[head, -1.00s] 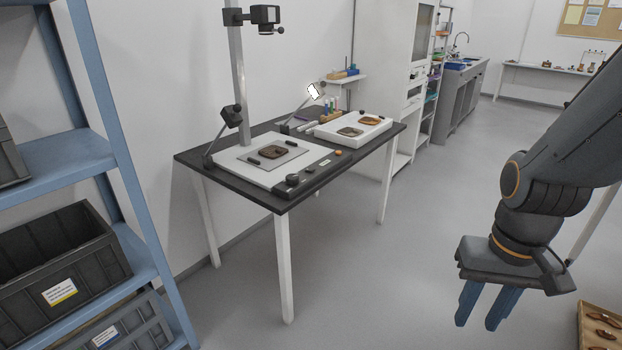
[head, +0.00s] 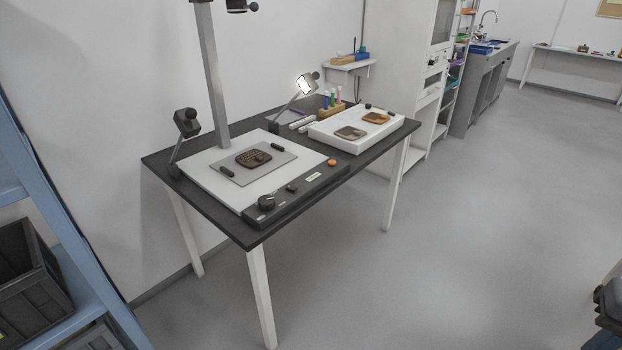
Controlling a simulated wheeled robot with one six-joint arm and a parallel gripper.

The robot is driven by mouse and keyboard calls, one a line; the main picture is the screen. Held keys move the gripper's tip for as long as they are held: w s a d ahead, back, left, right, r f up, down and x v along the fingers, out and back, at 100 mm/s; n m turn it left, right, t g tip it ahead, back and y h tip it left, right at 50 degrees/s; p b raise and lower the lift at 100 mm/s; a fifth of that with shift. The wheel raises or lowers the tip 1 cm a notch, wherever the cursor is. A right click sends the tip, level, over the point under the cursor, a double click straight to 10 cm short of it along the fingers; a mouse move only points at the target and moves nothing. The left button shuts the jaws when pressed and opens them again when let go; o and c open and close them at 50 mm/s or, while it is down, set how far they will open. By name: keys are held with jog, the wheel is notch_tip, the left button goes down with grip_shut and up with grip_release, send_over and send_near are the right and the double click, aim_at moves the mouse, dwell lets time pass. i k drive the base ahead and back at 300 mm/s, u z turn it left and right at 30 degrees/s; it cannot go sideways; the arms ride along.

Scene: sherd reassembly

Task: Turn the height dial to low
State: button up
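A black control panel (head: 300,193) runs along the front edge of the copy stand's white base (head: 207,181) on the dark table. A large round black dial (head: 266,202) sits at its left end, with a small pale label by it. A smaller black knob (head: 291,188) is right of it. I cannot read the markings, the dial's setting, or which one is the height dial. Only a dark piece of my arm shows at the lower right edge, well away from the table. My gripper's fingers are out of view.
A brown sherd (head: 254,158) lies on a grey plate on the base. An orange button (head: 332,162) is on the panel. Lamps (head: 186,122) and a column (head: 211,75) stand behind. A white tray (head: 345,138) holds two sherds. Blue shelving (head: 60,220) is at left; floor in front is clear.

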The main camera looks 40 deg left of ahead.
aim_at(266, 202)
jog(key=i, duration=0.7)
jog(key=u, duration=1)
jog(key=i, duration=0.75)
jog(key=u, duration=0.8)
